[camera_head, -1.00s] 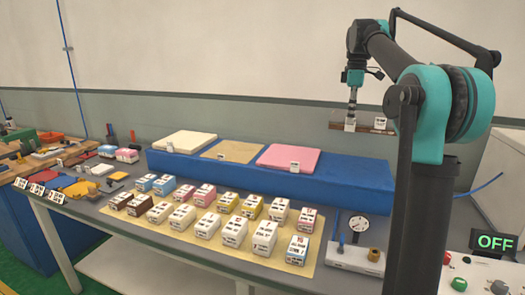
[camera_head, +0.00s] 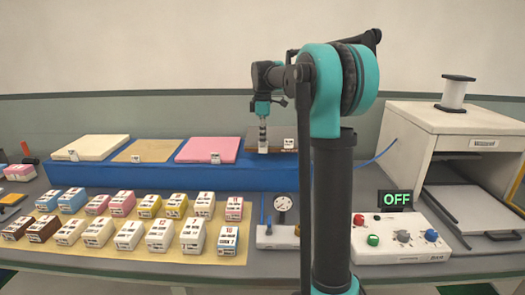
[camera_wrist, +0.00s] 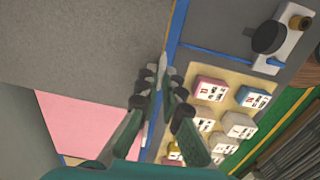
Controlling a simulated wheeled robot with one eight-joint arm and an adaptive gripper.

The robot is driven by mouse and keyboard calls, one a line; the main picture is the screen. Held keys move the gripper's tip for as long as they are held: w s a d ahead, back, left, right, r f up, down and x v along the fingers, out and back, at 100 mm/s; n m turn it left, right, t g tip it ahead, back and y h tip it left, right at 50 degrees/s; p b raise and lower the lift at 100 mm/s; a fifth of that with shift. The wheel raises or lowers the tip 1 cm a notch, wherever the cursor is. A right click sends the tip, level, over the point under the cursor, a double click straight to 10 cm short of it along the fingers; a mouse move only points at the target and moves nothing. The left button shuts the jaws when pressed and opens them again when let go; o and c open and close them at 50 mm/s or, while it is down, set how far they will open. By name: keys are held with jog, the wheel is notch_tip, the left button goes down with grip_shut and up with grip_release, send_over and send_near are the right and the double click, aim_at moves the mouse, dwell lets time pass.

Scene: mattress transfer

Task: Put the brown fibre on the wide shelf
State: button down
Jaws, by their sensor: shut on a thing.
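My gripper (camera_head: 263,148) is shut on the edge of a thin brown sheet (camera_head: 277,134), which carries a small white label at its front. The sheet is at the right end of the long blue platform (camera_head: 180,177), just right of the pink sheet (camera_head: 208,149). I cannot tell whether it touches the platform. In the wrist view, the sheet (camera_wrist: 80,45) looks grey-brown and fills the upper left; my gripper's fingers (camera_wrist: 162,80) meet at its edge. Nothing in view is clearly marked as the wide shelf.
Cream (camera_head: 93,147) and tan (camera_head: 143,149) sheets lie on the platform. Several labelled boxes stand in front on a yellow mat (camera_head: 205,257). A gauge (camera_head: 282,205), a control box (camera_head: 400,238) reading OFF and a white machine (camera_head: 440,128) with an open bay stand to the right.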

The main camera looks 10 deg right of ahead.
aim_at(263, 149)
jog(key=shift+f, duration=2.4)
jog(key=c, duration=1.7)
grip_release()
jog(key=shift+r, duration=0.1)
notch_tip(263, 149, up, 12)
jog(key=shift+s+f, duration=0.1)
jog(key=shift+s, duration=0.05)
